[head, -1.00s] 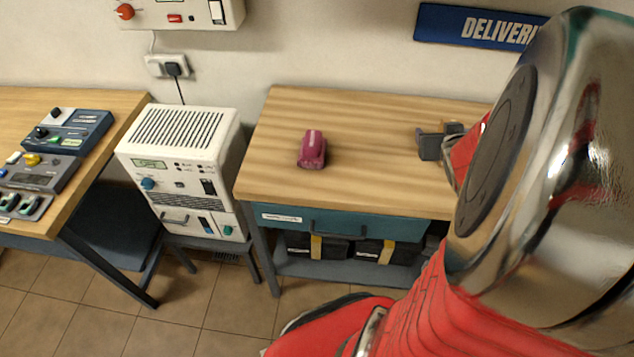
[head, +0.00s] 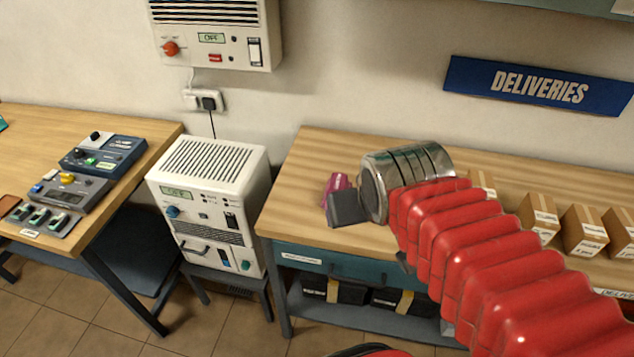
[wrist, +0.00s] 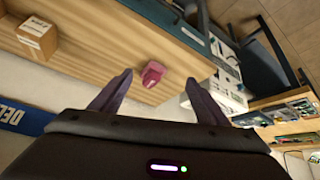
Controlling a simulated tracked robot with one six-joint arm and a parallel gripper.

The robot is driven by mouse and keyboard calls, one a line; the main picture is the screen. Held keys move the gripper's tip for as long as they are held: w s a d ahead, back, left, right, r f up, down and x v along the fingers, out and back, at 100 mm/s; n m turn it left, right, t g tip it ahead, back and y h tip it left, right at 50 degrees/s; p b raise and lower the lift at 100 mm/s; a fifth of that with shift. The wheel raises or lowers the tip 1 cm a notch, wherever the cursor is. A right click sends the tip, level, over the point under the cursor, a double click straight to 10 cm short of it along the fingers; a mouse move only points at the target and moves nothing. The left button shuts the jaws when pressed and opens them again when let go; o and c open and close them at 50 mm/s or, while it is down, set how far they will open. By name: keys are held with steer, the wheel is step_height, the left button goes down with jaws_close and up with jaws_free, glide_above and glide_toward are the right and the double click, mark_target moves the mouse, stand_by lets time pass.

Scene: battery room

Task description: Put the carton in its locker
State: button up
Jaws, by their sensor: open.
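Several brown cartons with white labels stand on the deliveries bench; one carton (head: 538,216) is right of my arm, with another carton (head: 584,231) beside it. In the wrist view a carton (wrist: 37,37) stands at the upper left, away from my fingers. My gripper (head: 345,208) is over the left part of the bench; it also shows in the wrist view (wrist: 160,95), open and empty with its fingers wide apart. A magenta object (head: 338,194) is on the bench just beyond my gripper, partly hidden; the wrist view shows it (wrist: 152,73) ahead between the fingers. I see no locker.
The wooden bench (head: 318,150) has a teal drawer (head: 318,261) and dark boxes below. A white power unit (head: 208,205) stands left of it. A second table (head: 135,130) holds control devices. A DELIVERIES sign (head: 540,86) is on the wall.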

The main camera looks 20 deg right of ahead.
steer(key=s+a+n+y, duration=0.1)
steer(key=s+a, duration=0.2)
steer(key=a, duration=0.2)
steer(key=shift+s+r+g, duration=0.25)
steer(key=shift+g, duration=0.15)
steer(key=shift+d, duration=0.1)
